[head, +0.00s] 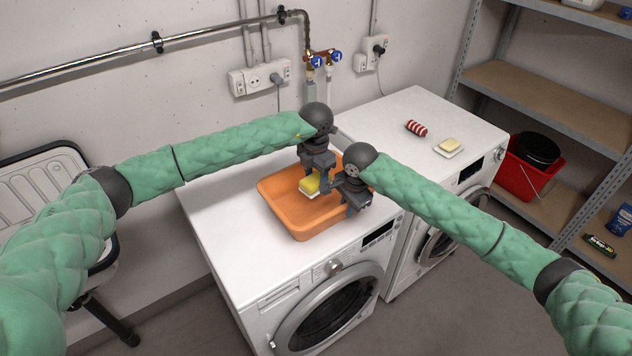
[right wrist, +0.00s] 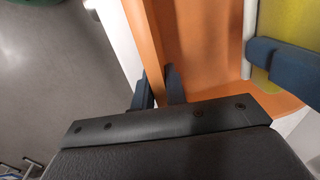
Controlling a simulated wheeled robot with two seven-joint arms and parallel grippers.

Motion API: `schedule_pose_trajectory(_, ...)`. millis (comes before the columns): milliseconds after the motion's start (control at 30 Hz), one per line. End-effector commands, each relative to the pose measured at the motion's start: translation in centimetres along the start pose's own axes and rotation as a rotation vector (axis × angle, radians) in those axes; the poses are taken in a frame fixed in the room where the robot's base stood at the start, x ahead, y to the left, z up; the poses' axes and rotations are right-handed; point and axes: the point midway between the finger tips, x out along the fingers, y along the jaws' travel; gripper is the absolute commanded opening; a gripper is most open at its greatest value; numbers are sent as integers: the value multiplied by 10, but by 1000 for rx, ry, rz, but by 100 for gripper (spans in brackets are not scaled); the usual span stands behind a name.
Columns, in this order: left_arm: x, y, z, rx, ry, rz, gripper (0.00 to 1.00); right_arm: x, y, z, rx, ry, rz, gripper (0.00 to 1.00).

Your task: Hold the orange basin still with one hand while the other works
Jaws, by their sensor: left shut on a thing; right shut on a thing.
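The orange basin (head: 285,207) sits on top of the left washing machine (head: 225,225). It also fills much of the right wrist view (right wrist: 205,45). My right gripper (head: 346,199) is shut on the basin's right wall; in the right wrist view its fingertips (right wrist: 160,92) stand on either side of that wall. My left gripper (head: 321,183) is inside the basin, shut on a yellow and white sponge (head: 309,186). The sponge also shows at the upper right of the wrist view (right wrist: 285,25), with a dark blue finger against it. I cannot tell whether the sponge touches the basin floor.
The second washing machine (head: 385,112) stands to the right, bearing a red-and-white striped roll (head: 416,128) and a white dish (head: 449,152) with a pale yellow block. A red bucket (head: 525,175) stands on the shelf unit. Pipes and sockets line the back wall.

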Motion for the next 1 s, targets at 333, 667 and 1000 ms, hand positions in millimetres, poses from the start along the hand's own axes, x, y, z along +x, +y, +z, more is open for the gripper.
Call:
schedule_pose_trajectory(333,-1,0,0,0,0,-1,28,0,0,0,0,0,1,0)
schedule_pose_trajectory(667,-1,0,0,0,0,-1,28,0,0,0,0,0,0,39)
schedule_pose_trajectory(1000,-1,0,0,0,0,-1,28,-5,0,0,0,0,0,39)
